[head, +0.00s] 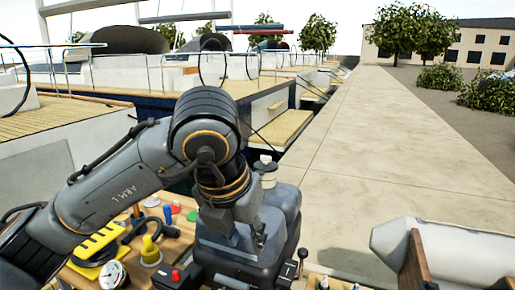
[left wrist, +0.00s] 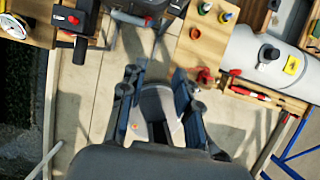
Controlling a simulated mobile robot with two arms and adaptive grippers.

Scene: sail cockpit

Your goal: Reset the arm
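My left arm (head: 120,185), marked "ARM L", rises from the lower left in the head view, bends at a high elbow and drops towards a dark grey boxy unit. I cannot make out its fingertips there. In the left wrist view my left gripper (left wrist: 156,95) has its two blue-grey fingers spread apart, pointing down over the pale floor. Nothing appears held. My right gripper is in neither view.
A wooden worktop with a yellow-and-black tool (head: 97,247), a gauge (head: 113,275) and a yellow-topped knob (head: 150,252) lies under the arm. A grey cylinder (head: 450,252) is at right, also in the wrist view (left wrist: 262,52). A pale dock (head: 370,150) stretches beyond.

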